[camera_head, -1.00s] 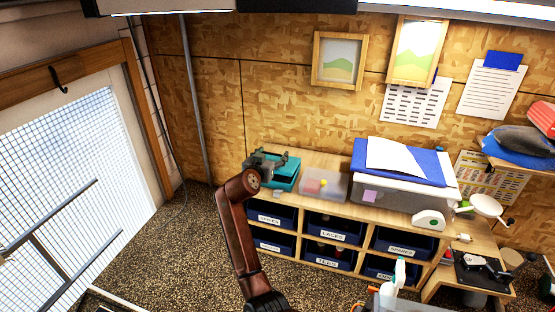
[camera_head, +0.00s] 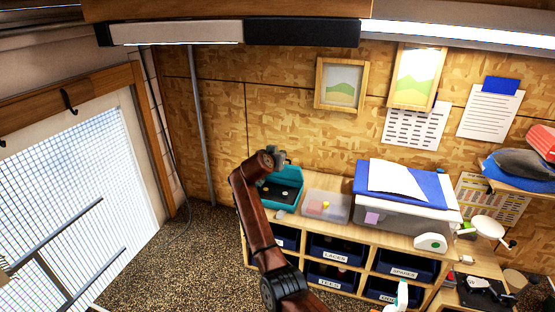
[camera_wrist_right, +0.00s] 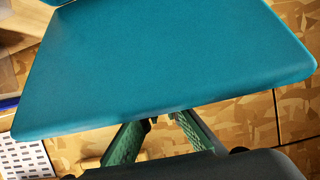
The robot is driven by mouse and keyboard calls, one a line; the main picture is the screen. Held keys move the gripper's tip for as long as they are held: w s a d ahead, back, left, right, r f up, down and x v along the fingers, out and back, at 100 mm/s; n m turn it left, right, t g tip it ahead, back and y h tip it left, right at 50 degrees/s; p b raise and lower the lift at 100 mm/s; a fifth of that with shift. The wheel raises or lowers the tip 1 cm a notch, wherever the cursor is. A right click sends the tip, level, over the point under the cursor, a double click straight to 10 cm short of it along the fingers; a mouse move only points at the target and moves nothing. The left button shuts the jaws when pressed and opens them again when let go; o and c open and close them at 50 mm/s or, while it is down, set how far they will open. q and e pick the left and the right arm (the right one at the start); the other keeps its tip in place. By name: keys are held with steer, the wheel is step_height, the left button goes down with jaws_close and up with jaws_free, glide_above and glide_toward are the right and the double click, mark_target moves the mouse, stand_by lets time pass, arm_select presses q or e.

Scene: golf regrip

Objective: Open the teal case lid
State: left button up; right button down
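The teal case (camera_head: 281,204) stands at the left end of the wooden shelf top in the head view. Its lid (camera_head: 291,173) is raised at the back, and the dark inside shows with small pale items. My right gripper (camera_head: 279,157) is at the raised lid's upper left. In the right wrist view the lid (camera_wrist_right: 165,65) fills the upper part as a broad teal panel. The right gripper's fingers (camera_wrist_right: 160,125) stand apart below its edge, with wall showing between them. The lid hides the fingertips. My left gripper is in neither view.
A clear box (camera_head: 327,206) with small coloured items stands just right of the case. Further right is a large grey bin (camera_head: 395,212) with a blue lid. Labelled dark blue bins (camera_head: 337,248) fill the shelf below. The wall is close behind.

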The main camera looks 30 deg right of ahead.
steer(key=c, duration=2.6)
jaws_free()
steer(key=shift+d+f, duration=0.15)
steer(key=shift+f, duration=0.65)
steer(key=shift+c, duration=0.2)
steer(key=o, duration=0.5)
steer(key=shift+s+d+r, duration=0.15)
steer(key=shift+s, duration=0.2)
steer(key=shift+c, duration=0.2)
steer(key=o, duration=0.3)
steer(key=shift+w, duration=0.2)
steer(key=o, duration=0.7)
steer(key=shift+c, duration=0.2)
steer(key=o, duration=0.4)
steer(key=shift+r, duration=0.1)
steer(key=v, duration=1.2)
steer(key=shift+r, duration=0.15)
